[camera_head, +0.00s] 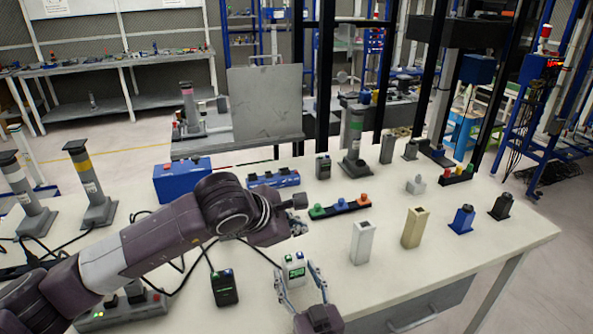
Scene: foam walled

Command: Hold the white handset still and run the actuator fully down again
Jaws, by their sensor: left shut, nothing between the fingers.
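My left gripper (298,214) is shut and empty above the table, just behind the handset. Several column-like actuators are in view: a yellow-banded one (90,187) at left and a green-topped one (353,140) at the back. I cannot tell which one the handset drives.
A black handset (225,288) stands left of the white one, with cables running nearby. A grey control box (125,310) lies front left. A button strip (340,208), white block (362,243) and beige block (414,228) stand to the right. Table is free at front right.

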